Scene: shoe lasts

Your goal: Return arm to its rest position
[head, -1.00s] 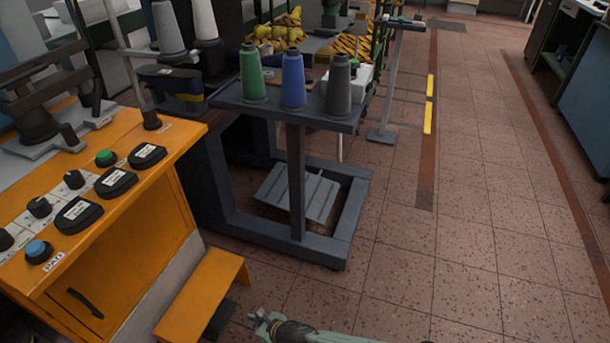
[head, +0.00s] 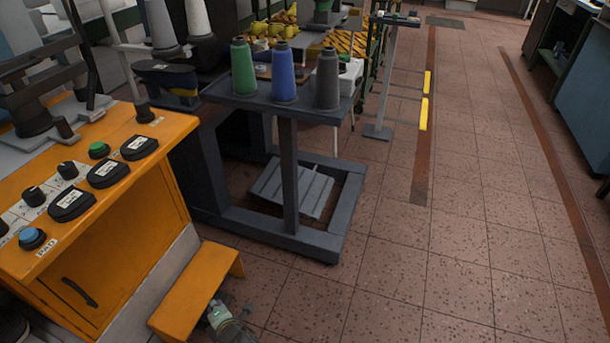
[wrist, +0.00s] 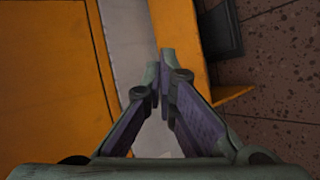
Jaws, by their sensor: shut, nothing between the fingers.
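My gripper (wrist: 164,75) is shut and empty in the wrist view, its two fingertips together. In the head view my gripper (head: 217,308) shows at the bottom edge, low beside the orange step, with most of my arm out of the picture. It points toward the orange machine and holds nothing.
An orange machine (head: 120,238) with black knobs and buttons stands at the left, an orange step (head: 195,290) at its foot. A grey stand (head: 288,185) carries green, blue and dark grey thread cones. Tiled floor (head: 470,240) at the right is clear.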

